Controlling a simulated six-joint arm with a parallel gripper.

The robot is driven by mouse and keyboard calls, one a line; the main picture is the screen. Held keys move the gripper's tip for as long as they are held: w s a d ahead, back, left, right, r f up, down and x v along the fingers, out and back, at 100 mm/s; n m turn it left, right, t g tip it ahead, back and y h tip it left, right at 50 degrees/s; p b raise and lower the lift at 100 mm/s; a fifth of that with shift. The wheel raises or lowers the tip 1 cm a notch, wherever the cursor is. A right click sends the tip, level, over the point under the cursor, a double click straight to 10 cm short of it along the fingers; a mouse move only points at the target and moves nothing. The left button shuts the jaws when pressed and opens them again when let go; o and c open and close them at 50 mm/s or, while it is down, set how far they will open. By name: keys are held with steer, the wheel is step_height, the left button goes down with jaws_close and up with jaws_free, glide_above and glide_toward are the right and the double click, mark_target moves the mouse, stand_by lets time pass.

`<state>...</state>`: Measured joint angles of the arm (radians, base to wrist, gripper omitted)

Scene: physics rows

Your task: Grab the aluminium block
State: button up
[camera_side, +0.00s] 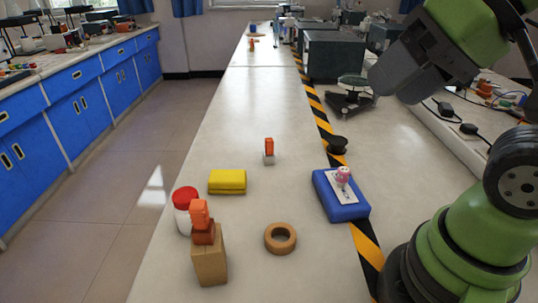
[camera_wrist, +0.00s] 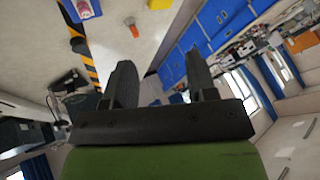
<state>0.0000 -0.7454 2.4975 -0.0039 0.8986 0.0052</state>
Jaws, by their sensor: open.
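A small pale grey block (camera_side: 268,159), which looks like the aluminium block, stands on the bench with an orange block (camera_side: 269,146) on top of it. In the wrist view the grey block (camera_wrist: 134,32) shows small near the top, beside the orange one. My gripper (camera_wrist: 160,75) is open, with nothing between its two dark fingers. In the side view my gripper (camera_side: 398,84) is high at the upper right, well away from the grey block and above the bench.
A red-lidded jar (camera_side: 184,210) stands by a wooden block (camera_side: 209,260) carrying reddish pieces. Bench immediately around it is clear.

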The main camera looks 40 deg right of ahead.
steer(key=w+d+m+g+h, duration=0.1)
steer(key=w+d+m+h, duration=0.2)
steer(key=w, duration=0.5)
steer(key=h, duration=0.3)
glide_above(269, 139)
steer(key=s+a, duration=0.3)
steer(key=s, duration=0.3)
step_height(269, 139, down, 12)
steer(key=shift+g, duration=0.4)
steer(key=x, duration=0.4)
steer(key=a+x, duration=0.1)
steer(key=x, duration=0.3)
steer(key=a+f+x, duration=0.1)
steer(key=x, duration=0.3)
steer(key=shift+s+f, duration=0.1)
steer(key=shift+s, duration=0.2)
steer(key=shift+x, duration=2.75)
steer(key=shift+s, duration=0.15)
steer(key=c, duration=0.9)
